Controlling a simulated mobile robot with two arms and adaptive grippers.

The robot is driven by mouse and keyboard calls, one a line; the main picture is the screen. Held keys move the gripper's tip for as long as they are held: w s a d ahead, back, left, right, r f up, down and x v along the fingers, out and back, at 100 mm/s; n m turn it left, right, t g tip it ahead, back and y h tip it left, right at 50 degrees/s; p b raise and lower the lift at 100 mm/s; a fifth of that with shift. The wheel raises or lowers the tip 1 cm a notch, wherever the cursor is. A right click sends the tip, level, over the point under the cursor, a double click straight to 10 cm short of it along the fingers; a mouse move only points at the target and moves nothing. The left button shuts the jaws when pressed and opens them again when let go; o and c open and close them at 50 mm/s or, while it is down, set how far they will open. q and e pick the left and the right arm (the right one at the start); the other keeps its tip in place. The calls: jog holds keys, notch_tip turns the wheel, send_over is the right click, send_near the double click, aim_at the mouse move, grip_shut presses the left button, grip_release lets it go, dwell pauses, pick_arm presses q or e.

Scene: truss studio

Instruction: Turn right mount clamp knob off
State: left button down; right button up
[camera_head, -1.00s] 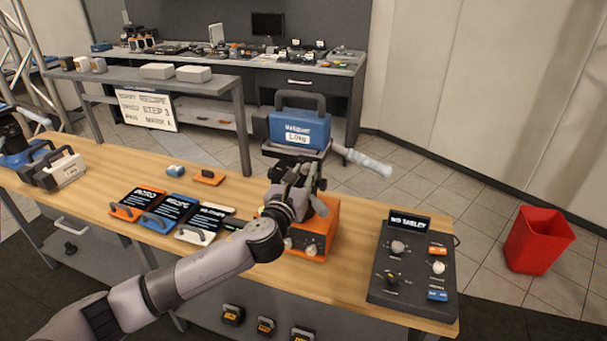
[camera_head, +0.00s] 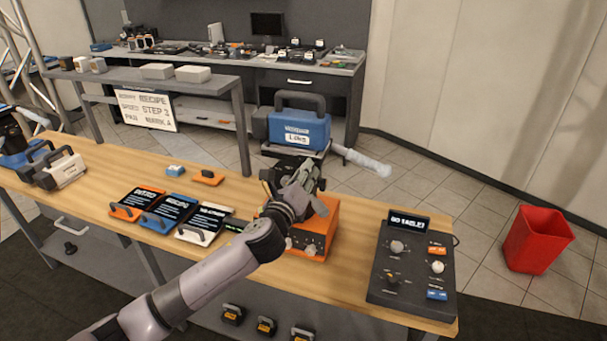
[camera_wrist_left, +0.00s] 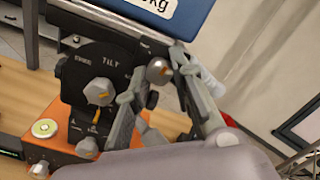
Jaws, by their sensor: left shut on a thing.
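The mount is a black assembly with a panel marked TILT (camera_wrist_left: 105,58), standing on an orange base (camera_head: 320,232). A round metallic knob (camera_wrist_left: 157,70) sits at the right of that panel, between the fingers of my left gripper (camera_wrist_left: 160,76). The gripper is shut on this knob. In the head view my left gripper (camera_head: 300,182) covers much of the mount, and the gripped knob is hidden. My right gripper is not in view.
A blue weight case (camera_head: 298,128) sits above the mount, close over the gripper. A dark control box (camera_head: 412,280) stands right on the wooden table (camera_head: 350,290). Several handled cards (camera_head: 133,203) lie left. A red bin (camera_head: 538,240) stands on the floor.

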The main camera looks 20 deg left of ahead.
pick_arm(q)
jog(key=n, duration=1)
jog(key=shift+n, duration=0.4)
dwell(0.4)
jog(key=c, duration=1.4)
grip_release()
jog(key=shift+r, duration=0.1)
jog(key=shift+s, duration=0.1)
jog(key=s, duration=1.2)
jog(key=shift+a, duration=0.15)
jog(key=shift+w, duration=0.1)
